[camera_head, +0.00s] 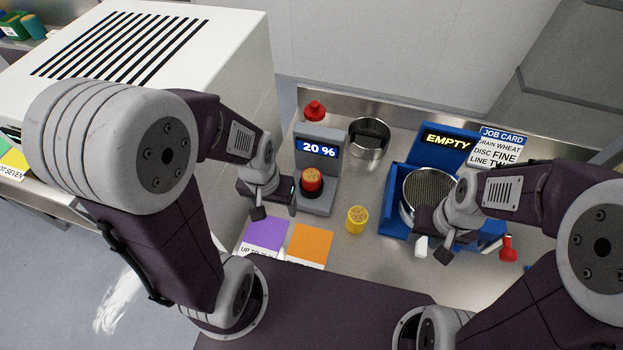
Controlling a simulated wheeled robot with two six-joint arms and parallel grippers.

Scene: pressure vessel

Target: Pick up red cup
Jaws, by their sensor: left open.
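The red cup (311,183), filled with tan grain, stands upright on the grey meter (316,205) whose display reads 20 %. My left gripper (276,205) is open and empty, just left of the red cup and apart from it. My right gripper (434,238) is at the front of the blue unit (394,217), near its round mesh pan (430,187). Its fingers look spread, with nothing seen between them.
A yellow cup (357,220) of grain stands right of the meter. Purple (265,233) and orange (311,244) cards lie in front. A metal sieve (369,139) and a red-topped item (314,111) stand behind. A white slotted box (180,70) stands left.

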